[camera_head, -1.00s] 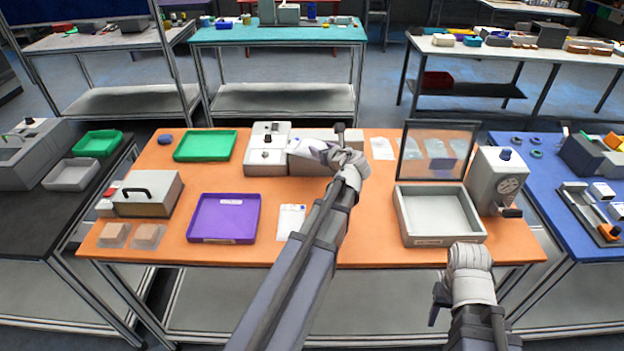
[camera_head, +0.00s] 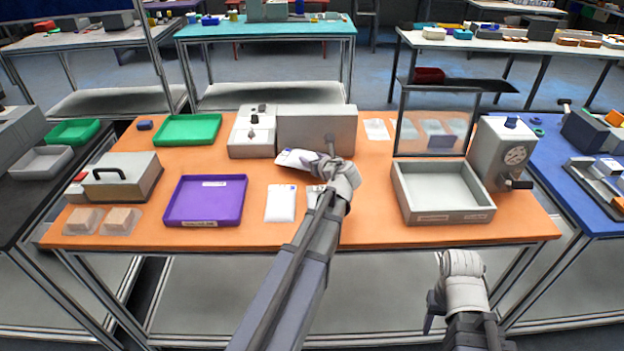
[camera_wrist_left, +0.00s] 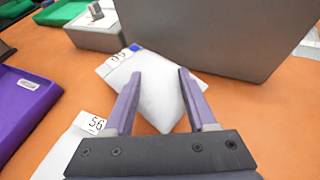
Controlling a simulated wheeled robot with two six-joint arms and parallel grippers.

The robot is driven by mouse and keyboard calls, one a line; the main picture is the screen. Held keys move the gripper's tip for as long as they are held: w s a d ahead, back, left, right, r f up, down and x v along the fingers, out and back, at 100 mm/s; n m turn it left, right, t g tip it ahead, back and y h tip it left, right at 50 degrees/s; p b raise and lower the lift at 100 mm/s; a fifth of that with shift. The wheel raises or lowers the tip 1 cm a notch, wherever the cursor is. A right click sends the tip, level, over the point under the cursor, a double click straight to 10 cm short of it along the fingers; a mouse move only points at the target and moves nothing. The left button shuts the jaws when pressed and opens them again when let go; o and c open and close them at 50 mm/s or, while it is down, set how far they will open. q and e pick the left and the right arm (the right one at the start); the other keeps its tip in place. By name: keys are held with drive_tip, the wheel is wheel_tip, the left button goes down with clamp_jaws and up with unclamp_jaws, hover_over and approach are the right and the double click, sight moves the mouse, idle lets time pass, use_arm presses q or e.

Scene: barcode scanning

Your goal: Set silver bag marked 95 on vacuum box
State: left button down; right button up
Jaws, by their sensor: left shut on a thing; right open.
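My left gripper (camera_head: 326,166) is shut on a silver-white bag (camera_head: 296,158) with a blue mark, in front of the grey box at the table's back. In the left wrist view the held bag (camera_wrist_left: 157,98) lies between the two fingers; its tilted label is too small to read surely. A second bag, whose label reads 56 (camera_wrist_left: 92,124), lies at lower left there. The vacuum box (camera_head: 442,217), an open grey box with a raised clear lid and a gauge unit beside it, stands at the right of the table. My right gripper (camera_head: 432,312) is open and empty, at the front.
A white bag (camera_head: 281,203) lies on the orange table, with another partly hidden beside my left gripper. A purple tray (camera_head: 206,223), green tray (camera_head: 188,130) and grey scanner-like unit (camera_head: 252,140) stand left. The grey box (camera_head: 318,120) is close behind the held bag.

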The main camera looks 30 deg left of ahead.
use_arm(q)
drive_tip(key=shift+f+b, duration=2.3)
drive_tip(key=shift+f, duration=0.05)
drive_tip(key=shift+r, duration=0.15)
drive_tip(key=c, duration=0.7)
unclamp_jaws()
drive_tip(key=shift+f, duration=0.2)
drive_tip(key=o, duration=0.5)
drive_tip(key=shift+r, duration=0.1)
